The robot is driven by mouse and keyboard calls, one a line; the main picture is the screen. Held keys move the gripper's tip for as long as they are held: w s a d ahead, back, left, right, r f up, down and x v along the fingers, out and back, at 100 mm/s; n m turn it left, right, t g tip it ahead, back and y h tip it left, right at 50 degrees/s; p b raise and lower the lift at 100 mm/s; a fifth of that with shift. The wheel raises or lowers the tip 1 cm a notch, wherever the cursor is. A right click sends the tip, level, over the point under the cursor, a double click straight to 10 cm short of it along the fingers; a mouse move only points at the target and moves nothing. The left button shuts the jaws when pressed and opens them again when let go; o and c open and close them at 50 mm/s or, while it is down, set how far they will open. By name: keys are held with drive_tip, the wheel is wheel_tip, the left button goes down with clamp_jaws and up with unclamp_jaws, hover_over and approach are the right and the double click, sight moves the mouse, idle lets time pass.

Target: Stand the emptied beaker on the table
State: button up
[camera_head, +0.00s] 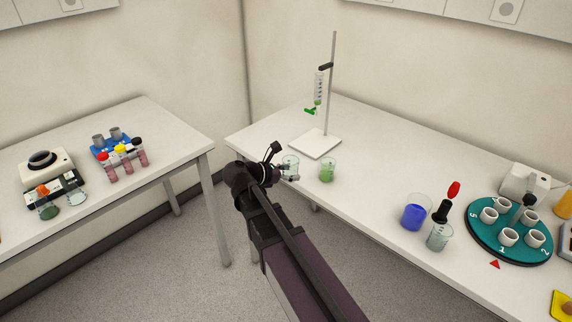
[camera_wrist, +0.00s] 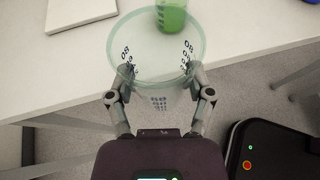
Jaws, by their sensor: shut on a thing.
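My gripper (camera_wrist: 160,92) is shut on the emptied beaker (camera_wrist: 155,62), a clear beaker with dark markings, with one finger on each side. In the head view the beaker (camera_head: 290,163) is at the table's near edge, partly behind my gripper (camera_head: 284,173). It looks empty and roughly upright. The white table (camera_head: 375,178) lies behind and to the right of it. I cannot tell whether its base touches the table. In the wrist view the beaker overlaps the table edge, with floor showing below.
A beaker of green liquid (camera_head: 327,172) stands close to the right of the held beaker. Behind is a burette stand (camera_head: 316,144). Further right are a beaker of blue liquid (camera_head: 415,213), a beaker with a dropper (camera_head: 438,238) and a teal carousel (camera_head: 481,229). Table between green and blue is clear.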

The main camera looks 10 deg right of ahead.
drive_tip(key=shift+s+a+n+t, duration=0.1)
drive_tip(key=shift+s+n+t, duration=0.2)
drive_tip(key=shift+s, duration=0.5)
drive_tip(key=shift+w, duration=0.1)
drive_tip(key=w, duration=0.4)
drive_tip(key=w+d+f+b, duration=0.1)
drive_tip(key=w, duration=0.4)
drive_tip(key=w+d, duration=0.1)
drive_tip(key=w, duration=0.4)
drive_tip(key=shift+w+f, duration=0.2)
drive_tip(key=shift+w, duration=0.05)
drive_tip(key=shift+w, duration=0.5)
drive_tip(key=shift+w+f+b, duration=0.15)
drive_tip(key=shift+f+b, duration=0.25)
drive_tip(key=shift+b, duration=0.15)
drive_tip(key=shift+f+b, duration=1.45)
drive_tip(key=shift+f, duration=0.1)
